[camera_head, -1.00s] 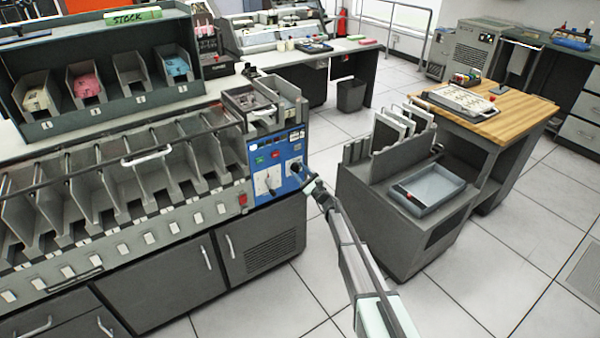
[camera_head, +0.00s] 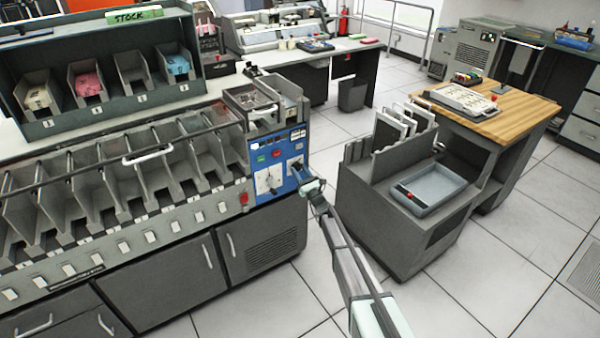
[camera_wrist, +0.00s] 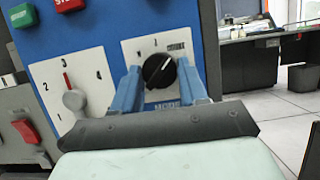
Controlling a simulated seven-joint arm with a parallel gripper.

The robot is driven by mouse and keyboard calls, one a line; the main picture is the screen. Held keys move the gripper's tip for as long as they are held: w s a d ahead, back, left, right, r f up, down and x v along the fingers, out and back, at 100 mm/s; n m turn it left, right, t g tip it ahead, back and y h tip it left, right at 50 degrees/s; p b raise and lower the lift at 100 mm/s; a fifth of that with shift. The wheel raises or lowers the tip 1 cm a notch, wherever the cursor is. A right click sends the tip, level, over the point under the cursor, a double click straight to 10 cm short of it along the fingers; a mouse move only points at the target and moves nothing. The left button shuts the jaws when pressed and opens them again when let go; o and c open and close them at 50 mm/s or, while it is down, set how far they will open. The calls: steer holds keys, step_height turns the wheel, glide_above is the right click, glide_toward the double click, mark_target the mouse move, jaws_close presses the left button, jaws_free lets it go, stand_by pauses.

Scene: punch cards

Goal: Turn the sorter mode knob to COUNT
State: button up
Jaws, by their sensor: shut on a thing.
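The mode knob (camera_wrist: 158,75) is a round black knob with a white pointer line on a white plate marked MODE. The pointer tilts up and to the right in the wrist view, towards a small dark label too blurred to read. My gripper (camera_wrist: 160,69) has its blue fingers on both sides of the knob and is shut on it. In the head view, my gripper (camera_head: 299,172) is at the blue control panel (camera_head: 283,172) on the right end of the sorter (camera_head: 150,225); there it mostly hides the knob.
A lever dial (camera_wrist: 73,98) with numbers sits left of the knob. Above it are a green button (camera_wrist: 22,15) and a red one (camera_wrist: 68,4); a red rocker switch (camera_wrist: 26,131) is lower left. A grey cart (camera_head: 400,245) stands right of my arm, with clear floor between.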

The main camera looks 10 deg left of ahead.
steer(key=o, duration=1.1)
steer(key=shift+c, duration=0.2)
steer(key=v, duration=1.4)
steer(key=shift+r, duration=0.1)
steer(key=shift+n, duration=0.3)
